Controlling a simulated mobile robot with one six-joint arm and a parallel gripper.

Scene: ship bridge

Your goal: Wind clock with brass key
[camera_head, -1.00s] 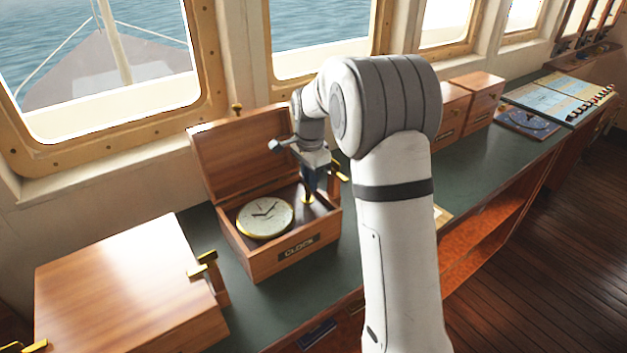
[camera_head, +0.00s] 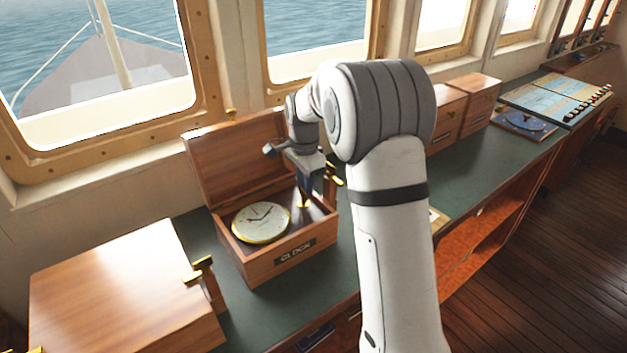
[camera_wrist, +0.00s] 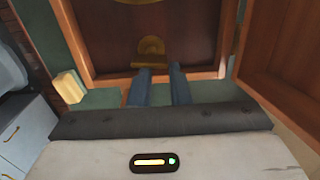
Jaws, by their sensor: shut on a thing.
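An open wooden box labelled CLOCK (camera_head: 258,263) stands on the green counter with its lid (camera_head: 235,160) raised at the back. A round clock (camera_head: 262,222) with a pale dial and brass rim lies in its left part. My gripper (camera_head: 307,187) points down into the right part of the box, to the right of the dial. It is shut on the brass key (camera_head: 304,202), which shows low in the box. In the wrist view the brass key (camera_wrist: 150,48) is at the fingertips, over the dark box floor. The key's lower end is unclear.
A closed wooden box (camera_head: 110,290) with a brass latch stands at front left. More wooden boxes (camera_head: 482,103) and charts (camera_head: 560,97) lie further along the counter (camera_head: 400,185). The raised lid is close behind my gripper. Windows line the wall.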

